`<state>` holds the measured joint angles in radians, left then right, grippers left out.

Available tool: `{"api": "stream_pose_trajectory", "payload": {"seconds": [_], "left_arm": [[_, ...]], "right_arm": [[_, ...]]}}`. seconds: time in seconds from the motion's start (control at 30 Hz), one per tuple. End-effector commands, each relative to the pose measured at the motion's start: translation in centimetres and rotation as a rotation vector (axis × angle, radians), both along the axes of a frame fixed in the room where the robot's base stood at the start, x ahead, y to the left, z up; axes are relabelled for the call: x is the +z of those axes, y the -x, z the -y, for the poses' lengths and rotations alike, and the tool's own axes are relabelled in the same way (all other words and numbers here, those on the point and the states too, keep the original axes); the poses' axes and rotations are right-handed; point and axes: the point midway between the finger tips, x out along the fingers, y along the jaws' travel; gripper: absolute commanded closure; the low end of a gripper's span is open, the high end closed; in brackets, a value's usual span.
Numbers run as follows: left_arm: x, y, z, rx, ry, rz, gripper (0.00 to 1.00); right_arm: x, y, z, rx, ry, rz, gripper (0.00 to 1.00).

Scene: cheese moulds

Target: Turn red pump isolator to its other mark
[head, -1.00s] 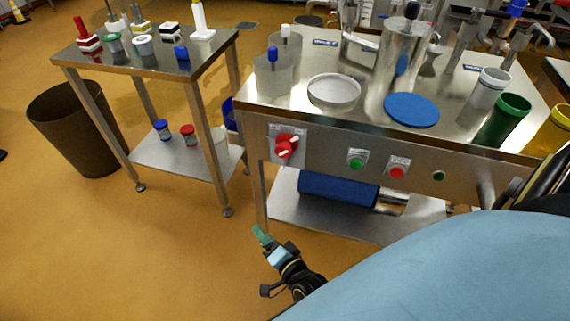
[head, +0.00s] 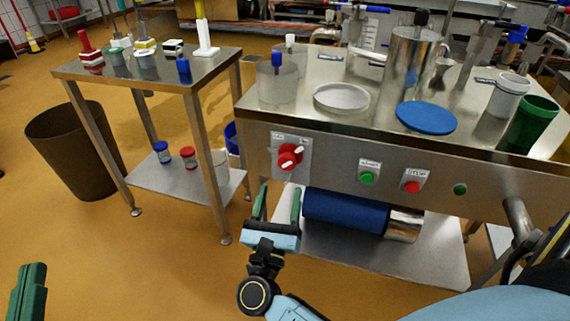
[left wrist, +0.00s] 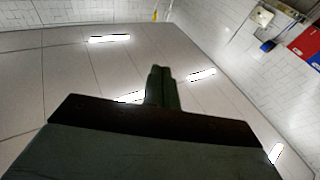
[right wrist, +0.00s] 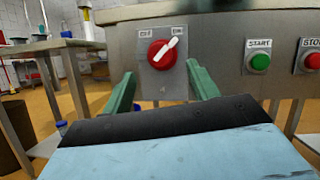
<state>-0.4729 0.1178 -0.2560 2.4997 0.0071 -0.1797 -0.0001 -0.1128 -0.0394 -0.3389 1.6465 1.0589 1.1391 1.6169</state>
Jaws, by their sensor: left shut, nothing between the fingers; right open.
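The red pump isolator (head: 289,157) is a red knob with a white bar handle on a grey plate at the left of the steel bench's front panel. In the right wrist view the isolator (right wrist: 163,53) shows its white bar tilted up and right, toward the right-hand mark, apparently ON; the left mark reads like OFF. My right gripper (head: 276,204) is open, below and in front of the knob, not touching it. In the right wrist view its fingers (right wrist: 160,88) stand either side of the plate. My left gripper (head: 28,290) is shut and empty at the lower left, far from the isolator; its fingers (left wrist: 162,88) face the ceiling.
The green start button (head: 368,178) and red stop button (head: 413,187) sit right of the isolator. A blue cylinder (head: 345,210) lies on the shelf beneath. A side table (head: 150,65) and brown bin (head: 75,150) stand left. The floor before the bench is open.

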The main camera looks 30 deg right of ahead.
Motion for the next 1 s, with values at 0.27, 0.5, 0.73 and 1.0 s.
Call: {"api": "stream_pose_trajectory", "payload": {"seconds": [0.27,0.5,0.73,1.0], "left_arm": [[2.1,0.8,0.2,-0.01,0.044,0.136,1.0],[2.8,1.1,0.2,-0.011,0.061,0.192,1.0],[3.0,1.2,0.2,-0.011,0.064,0.201,1.0],[2.9,1.2,0.2,-0.011,0.064,0.201,1.0]], "right_arm": [[2.2,-3.9,3.7,0.0,0.004,0.003,0.41],[3.1,-5.7,5.3,0.001,0.005,-0.001,0.41],[3.3,-5.9,5.6,0.001,0.004,-0.001,0.41],[3.3,-5.9,5.6,0.002,0.005,-0.002,0.6]]}}
